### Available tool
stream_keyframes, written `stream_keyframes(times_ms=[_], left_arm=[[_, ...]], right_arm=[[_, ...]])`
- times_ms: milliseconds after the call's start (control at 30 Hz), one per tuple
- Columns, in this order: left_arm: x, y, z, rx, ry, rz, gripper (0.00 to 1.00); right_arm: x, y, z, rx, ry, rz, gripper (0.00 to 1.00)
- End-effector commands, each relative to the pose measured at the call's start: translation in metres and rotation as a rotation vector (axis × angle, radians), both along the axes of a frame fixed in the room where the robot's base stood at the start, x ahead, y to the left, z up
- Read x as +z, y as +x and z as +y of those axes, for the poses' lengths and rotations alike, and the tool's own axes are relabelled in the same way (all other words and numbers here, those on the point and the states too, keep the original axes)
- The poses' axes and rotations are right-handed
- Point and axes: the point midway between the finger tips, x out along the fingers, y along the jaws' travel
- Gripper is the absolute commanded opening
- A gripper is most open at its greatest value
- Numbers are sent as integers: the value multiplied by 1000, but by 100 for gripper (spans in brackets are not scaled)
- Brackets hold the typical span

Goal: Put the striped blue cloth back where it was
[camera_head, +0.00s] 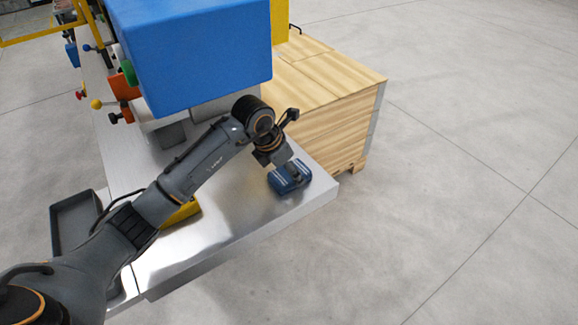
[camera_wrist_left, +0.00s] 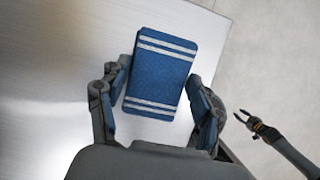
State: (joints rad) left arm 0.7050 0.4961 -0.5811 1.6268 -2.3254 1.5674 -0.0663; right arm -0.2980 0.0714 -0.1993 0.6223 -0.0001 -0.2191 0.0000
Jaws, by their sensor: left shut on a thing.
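The striped blue cloth (camera_head: 289,181) is a folded blue pad with white stripes near both ends. It is at the corner of the metal table (camera_head: 240,215) in the head view. My left gripper (camera_head: 279,166) reaches down to it from above and is shut on it. In the left wrist view the cloth (camera_wrist_left: 160,75) sits between the two fingers of the left gripper (camera_wrist_left: 162,88). I cannot tell whether its underside touches the table. My right gripper (camera_wrist_left: 249,119) shows small at the right of the left wrist view, apparently open and empty, and is outside the head view.
A large blue block (camera_head: 190,50) stands behind my left arm. A wooden crate (camera_head: 330,100) adjoins the table's far right side. A yellow object (camera_head: 182,213) and a dark grey tray (camera_head: 75,220) lie to the left. The table around the cloth is clear.

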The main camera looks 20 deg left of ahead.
Motion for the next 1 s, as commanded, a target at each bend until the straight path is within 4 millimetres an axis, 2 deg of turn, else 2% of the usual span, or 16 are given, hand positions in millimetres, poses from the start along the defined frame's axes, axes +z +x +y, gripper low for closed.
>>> stream_keyframes(times_ms=[233,267,333,367,767,800,867,1000], left_arm=[[-4,0,0,0,1,-1,36],[-2,0,0,0,0,0,71],[-2,0,0,0,0,0,86],[-2,0,0,0,0,0,88],[2,0,0,0,-1,1,88],[3,0,1,0,0,-1,88],[10,-2,4,1,0,-3,88],[35,-10,11,0,1,-7,88]], right_arm=[[-5,-4,-4,2,-5,7,33],[-3,-4,-4,2,-6,7,33],[-3,-4,-6,2,-7,8,33],[-3,-4,-6,2,-8,8,33],[1,-4,-8,4,-10,7,33],[-3,-4,-8,4,-10,7,33],[-7,-4,-8,4,-10,7,33],[-17,-4,-8,4,-10,7,33]])
